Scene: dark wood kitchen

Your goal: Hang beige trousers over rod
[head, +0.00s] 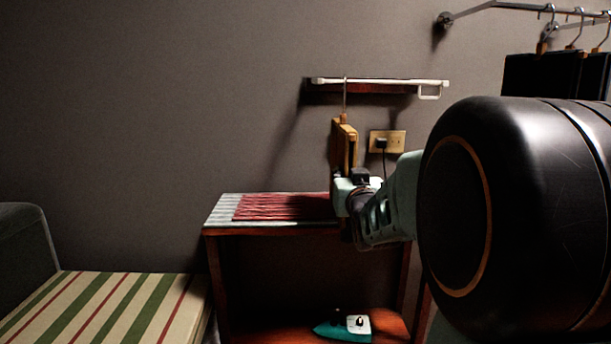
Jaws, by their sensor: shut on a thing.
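The beige trousers (344,146), a narrow tan folded shape, are upright on a hanger with a thin metal hook (345,98) above them. My gripper (346,192) is at their lower end and shut on them; its fingertips are small and partly hidden. The hook's top overlaps a short pale wall rail (385,82) in the picture; I cannot tell whether it touches it. A longer metal rod (520,7) is on the wall at the upper right, with dark clothes (545,75) on hangers.
A wooden stand (222,262) with a red striped cloth (285,207) on top is below my gripper. An iron (345,327) stands on its lower shelf. A wall socket with a plug (393,141) is behind. A striped bed (105,305) is at left.

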